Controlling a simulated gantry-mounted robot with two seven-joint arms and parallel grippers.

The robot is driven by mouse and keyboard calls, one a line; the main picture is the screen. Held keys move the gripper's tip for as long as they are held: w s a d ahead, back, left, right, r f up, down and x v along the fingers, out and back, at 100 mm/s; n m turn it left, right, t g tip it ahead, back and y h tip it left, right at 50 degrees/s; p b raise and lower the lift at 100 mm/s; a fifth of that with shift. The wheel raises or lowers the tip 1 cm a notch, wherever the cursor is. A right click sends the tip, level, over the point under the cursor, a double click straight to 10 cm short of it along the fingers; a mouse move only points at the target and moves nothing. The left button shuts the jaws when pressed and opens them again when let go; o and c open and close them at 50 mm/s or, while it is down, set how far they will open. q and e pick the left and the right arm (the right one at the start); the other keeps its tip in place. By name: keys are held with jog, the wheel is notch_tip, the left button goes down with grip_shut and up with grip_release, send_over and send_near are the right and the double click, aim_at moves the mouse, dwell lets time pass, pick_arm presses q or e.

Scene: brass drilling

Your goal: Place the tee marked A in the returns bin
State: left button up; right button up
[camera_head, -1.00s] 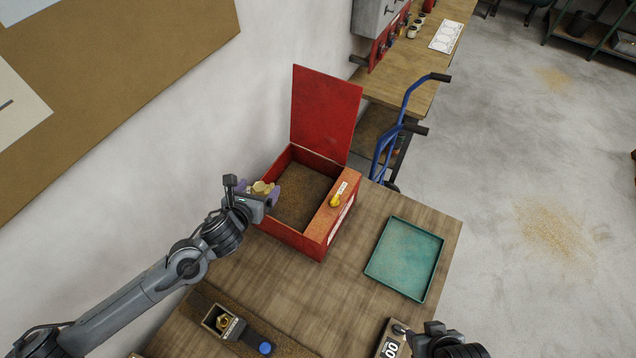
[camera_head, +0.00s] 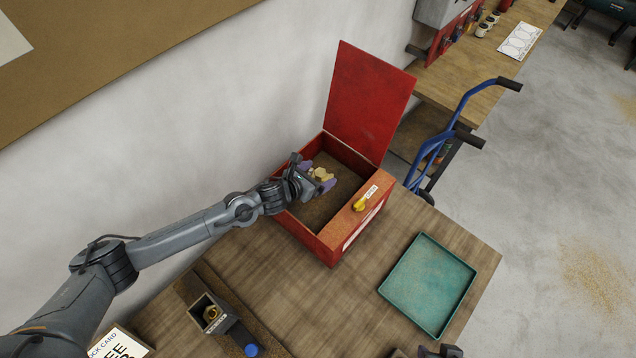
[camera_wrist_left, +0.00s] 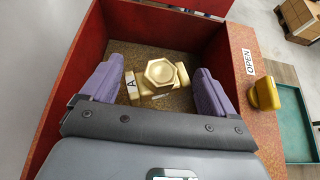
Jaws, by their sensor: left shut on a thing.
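The brass tee (camera_head: 322,174) is between the purple fingers of my left gripper (camera_head: 318,175), which is shut on it. In the left wrist view the tee (camera_wrist_left: 161,72) shows a hexagonal end facing the camera and a pale tag marked A (camera_wrist_left: 131,85). The red bin (camera_head: 331,246) has its lid (camera_head: 368,103) standing open at the back. My left gripper and the tee are over the bin's opening, above its brown floor (camera_head: 325,208). My right gripper (camera_head: 441,352) only just shows at the bottom edge; its fingers cannot be made out.
A yellow knob (camera_head: 361,204) sits on the bin's right ledge beside an OPEN label (camera_wrist_left: 249,62). A teal tray (camera_head: 428,284) lies to the right on the wooden table. A small box with a brass part (camera_head: 211,313) stands at the front. A blue hand truck (camera_head: 455,125) is behind.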

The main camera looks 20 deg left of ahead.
pick_arm(q)
jog(key=shift+w+f, duration=0.1)
jog(key=shift+f, duration=2.2)
jog(key=shift+f, duration=0.15)
jog(key=shift+f, duration=0.35)
jog(key=shift+f+b, duration=0.15)
jog(key=shift+b, duration=0.25)
jog(key=o, duration=1.3)
jog(key=shift+c, duration=0.2)
